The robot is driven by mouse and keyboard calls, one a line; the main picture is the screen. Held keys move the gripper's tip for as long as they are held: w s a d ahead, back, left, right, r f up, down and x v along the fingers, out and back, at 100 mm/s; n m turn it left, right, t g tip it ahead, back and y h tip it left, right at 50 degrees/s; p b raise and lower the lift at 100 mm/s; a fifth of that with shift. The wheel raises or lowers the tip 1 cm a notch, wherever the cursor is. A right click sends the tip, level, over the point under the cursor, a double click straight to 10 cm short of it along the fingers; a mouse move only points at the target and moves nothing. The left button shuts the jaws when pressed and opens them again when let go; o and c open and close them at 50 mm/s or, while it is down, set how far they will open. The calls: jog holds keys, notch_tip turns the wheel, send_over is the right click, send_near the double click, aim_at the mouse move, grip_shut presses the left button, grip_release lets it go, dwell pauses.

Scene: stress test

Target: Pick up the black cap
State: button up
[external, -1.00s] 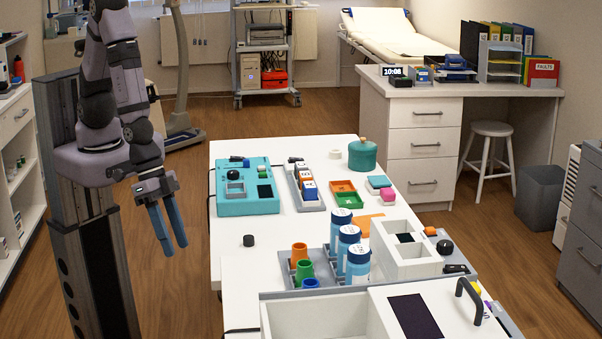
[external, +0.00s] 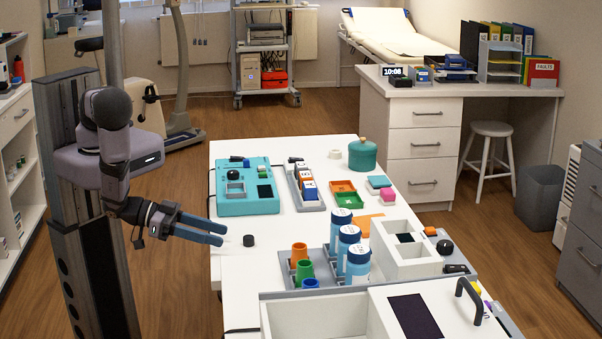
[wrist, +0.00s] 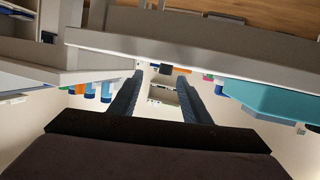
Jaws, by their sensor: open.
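The black cap (external: 249,240) is a small dark cylinder standing on the near left part of the white table, close to its left edge. My gripper (external: 223,234) is level, with its two blue fingers apart and pointing right toward the cap. In the external view its fingertips end at the table's left edge, a short gap left of the cap. The wrist view looks upside down. There a small dark shape, likely the cap (wrist: 166,69), shows between the open fingers (wrist: 160,76), beyond their tips. Nothing is held.
A teal box (external: 248,205) stands behind the cap on the white table (external: 228,266). A rack with orange, green and blue cups (external: 304,267) stands to the right, and a white bin (external: 312,318) stands in front. The tabletop right around the cap is clear.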

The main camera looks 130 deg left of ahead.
aim_at(241, 244)
jog(key=shift+s+a+r+m+t, duration=0.1)
jog(key=shift+s+a+m+t, duration=0.2)
jog(key=shift+s+a, duration=0.15)
jog(key=shift+w, duration=0.1)
jog(key=shift+x, duration=0.95)
jog(key=shift+a, duration=0.1)
jog(key=shift+b+x, duration=0.45)
jog(key=shift+x, duration=2.1)
grip_shut()
